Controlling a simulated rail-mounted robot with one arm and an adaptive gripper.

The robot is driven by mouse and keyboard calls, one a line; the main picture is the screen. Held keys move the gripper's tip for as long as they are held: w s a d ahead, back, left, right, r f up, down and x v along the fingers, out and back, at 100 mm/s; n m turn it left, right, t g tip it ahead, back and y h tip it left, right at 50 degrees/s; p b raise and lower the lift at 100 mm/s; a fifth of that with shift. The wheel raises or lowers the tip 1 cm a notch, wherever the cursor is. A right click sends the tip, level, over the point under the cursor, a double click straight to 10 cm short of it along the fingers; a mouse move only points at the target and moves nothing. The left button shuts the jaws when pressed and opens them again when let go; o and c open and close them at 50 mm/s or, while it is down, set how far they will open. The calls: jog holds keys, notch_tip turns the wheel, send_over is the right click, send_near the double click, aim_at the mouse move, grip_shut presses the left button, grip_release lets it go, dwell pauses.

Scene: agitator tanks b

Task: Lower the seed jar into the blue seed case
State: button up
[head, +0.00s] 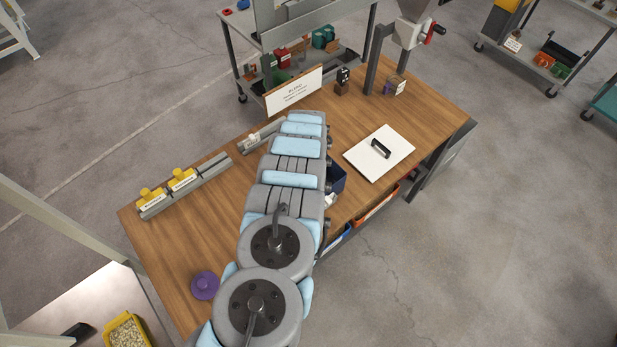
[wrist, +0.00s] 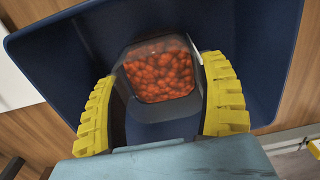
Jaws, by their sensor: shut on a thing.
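In the wrist view the seed jar (wrist: 160,75) is a clear, squarish container filled with orange-red seeds. My gripper (wrist: 158,70) has its two yellow ribbed fingers on either side of the jar and is shut on it. The dark blue seed case (wrist: 65,65) surrounds the jar in this view, its walls spreading out around it. I cannot tell whether the jar touches the case floor. In the head view the blue case (head: 338,180) is mostly hidden behind my arm, and my gripper and the jar are hidden.
A white square lid with a black handle (head: 380,153) lies on the wooden bench (head: 190,240), right of the case. Yellow-topped pieces (head: 182,178) sit on a grey rail at the left. A purple knobbed piece (head: 205,285) is near the front. A sign (head: 294,91) stands behind.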

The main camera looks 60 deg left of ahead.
jog(key=shift+f+b, duration=0.5)
jog(key=shift+f, duration=0.25)
dwell(0.4)
jog(key=o, duration=1.2)
jog(key=shift+r, duration=0.1)
notch_tip(320, 180, up, 12)
dwell(0.4)
